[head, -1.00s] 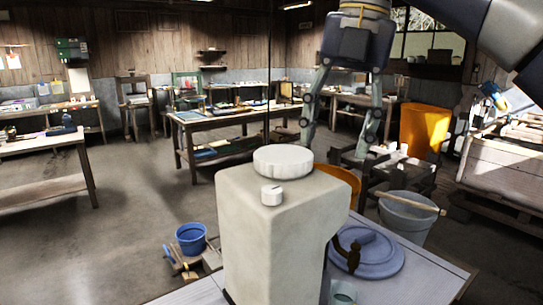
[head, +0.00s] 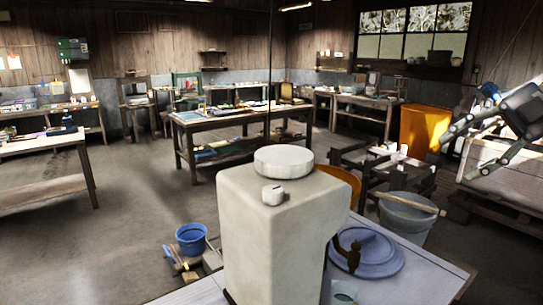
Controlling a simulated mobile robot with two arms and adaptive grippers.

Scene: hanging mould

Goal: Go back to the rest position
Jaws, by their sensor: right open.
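My right gripper (head: 462,153) is at the right edge of the head view, high in front of the wooden crate. Its two fingers are spread wide and point left, with nothing between them. The pale mould block (head: 275,225) stands upright in the middle foreground on the table. My left gripper is out of view.
The table (head: 425,265) holds a blue-grey round lid (head: 372,254) right of the block. A grey bucket (head: 405,218) with a stick across it stands behind. A blue bucket (head: 191,238) is on the floor at left. A wooden crate (head: 510,170) and an orange bin (head: 422,128) are at right.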

